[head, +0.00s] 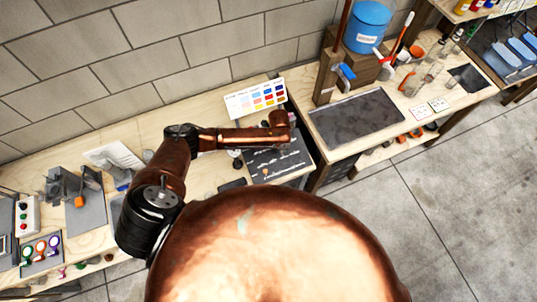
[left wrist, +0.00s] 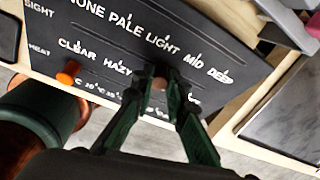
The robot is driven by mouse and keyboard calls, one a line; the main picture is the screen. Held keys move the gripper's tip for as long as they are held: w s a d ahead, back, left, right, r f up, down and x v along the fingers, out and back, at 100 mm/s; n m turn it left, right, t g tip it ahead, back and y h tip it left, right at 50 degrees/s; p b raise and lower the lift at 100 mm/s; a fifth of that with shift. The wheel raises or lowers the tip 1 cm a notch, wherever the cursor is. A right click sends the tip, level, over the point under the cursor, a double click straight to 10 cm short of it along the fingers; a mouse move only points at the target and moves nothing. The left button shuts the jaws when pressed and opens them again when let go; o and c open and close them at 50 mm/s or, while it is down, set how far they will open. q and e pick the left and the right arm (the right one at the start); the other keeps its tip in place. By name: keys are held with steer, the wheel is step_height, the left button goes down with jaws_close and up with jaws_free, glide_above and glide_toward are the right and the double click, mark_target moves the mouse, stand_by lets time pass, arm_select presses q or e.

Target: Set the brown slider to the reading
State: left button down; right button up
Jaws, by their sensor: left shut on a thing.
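The black slider board (head: 262,165) lies on the wooden bench in the head view, below the end of my left arm. In the left wrist view the board (left wrist: 105,62) shows white rows reading NONE, PALE, LIGHT, MID, DEEP and CLEAR, HAZY, with part of a degree scale. My left gripper (left wrist: 160,86) is shut on a brown knob (left wrist: 160,83), seen between its fingertips and taken as the brown slider. The fingers hide part of the lettering, so its exact setting cannot be read. An orange knob (left wrist: 68,72) sits to the left, apart from the fingers. My right gripper is out of view.
A colour chart (head: 256,97) stands behind the board. A dark mat (head: 357,117) lies on the neighbouring bench, with a blue bucket (head: 367,25) behind it. Grey fixtures (head: 70,190) and coloured rings (head: 40,247) stand at the left.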

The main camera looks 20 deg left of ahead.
arm_select(q)
steer(key=shift+d+f, duration=0.2)
steer(key=shift+f, duration=0.2)
steer(key=shift+s, duration=0.1)
steer(key=c, duration=2.4)
jaws_free()
steer(key=o, duration=0.5)
steer(key=shift+w+r, duration=0.1)
steer(key=shift+w, duration=0.15)
steer(key=shift+w+r, duration=0.1)
steer(key=shift+r, duration=0.2)
step_height(320, 180, up, 12)
steer(key=s, duration=0.1)
steer(key=shift+a+f, duration=0.2)
steer(key=shift+a, duration=0.05)
steer(key=shift+d, duration=0.15)
